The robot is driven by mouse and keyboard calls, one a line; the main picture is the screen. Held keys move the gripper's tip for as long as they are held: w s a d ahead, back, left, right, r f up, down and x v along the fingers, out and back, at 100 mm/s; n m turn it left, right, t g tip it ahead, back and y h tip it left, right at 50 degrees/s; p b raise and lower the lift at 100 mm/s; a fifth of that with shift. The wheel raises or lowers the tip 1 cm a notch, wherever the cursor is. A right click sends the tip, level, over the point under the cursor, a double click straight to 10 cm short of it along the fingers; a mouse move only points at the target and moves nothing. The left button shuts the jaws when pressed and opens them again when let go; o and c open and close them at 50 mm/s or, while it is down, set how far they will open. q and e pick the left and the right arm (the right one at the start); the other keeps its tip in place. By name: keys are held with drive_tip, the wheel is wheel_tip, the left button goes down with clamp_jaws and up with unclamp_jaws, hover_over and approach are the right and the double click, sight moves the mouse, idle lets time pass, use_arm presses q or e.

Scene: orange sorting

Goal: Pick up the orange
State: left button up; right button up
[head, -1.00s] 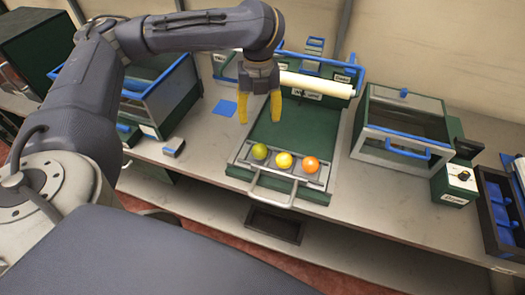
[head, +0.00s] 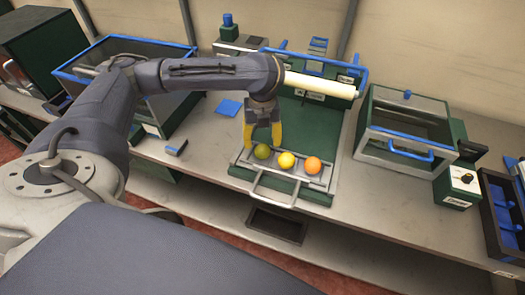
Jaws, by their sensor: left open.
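The orange (head: 313,165) is the rightmost of three round fruits in a row on the grey front tray (head: 270,180) of the green station. A yellow fruit (head: 287,160) sits in the middle and a green fruit (head: 262,152) at the left. My left gripper (head: 262,147) has yellow fingers and is open. It points down over the green fruit, with its fingers near either side of it; I cannot tell whether they touch. The orange is to the right of the gripper and clear of it. My right gripper is not in view.
A green glass-fronted box with a blue handle (head: 408,153) stands to the right. A white roller (head: 320,85) crosses the back of the station. A blue-rimmed bin (head: 170,95) stands behind my left arm. The bench front right of the tray is clear.

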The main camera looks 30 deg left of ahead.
sight(263, 146)
use_arm(q)
drive_tip(key=shift+d+f, duration=0.1)
drive_tip(key=shift+f, duration=2.55)
drive_tip(key=shift+c, duration=0.5)
drive_tip(key=c, duration=0.9)
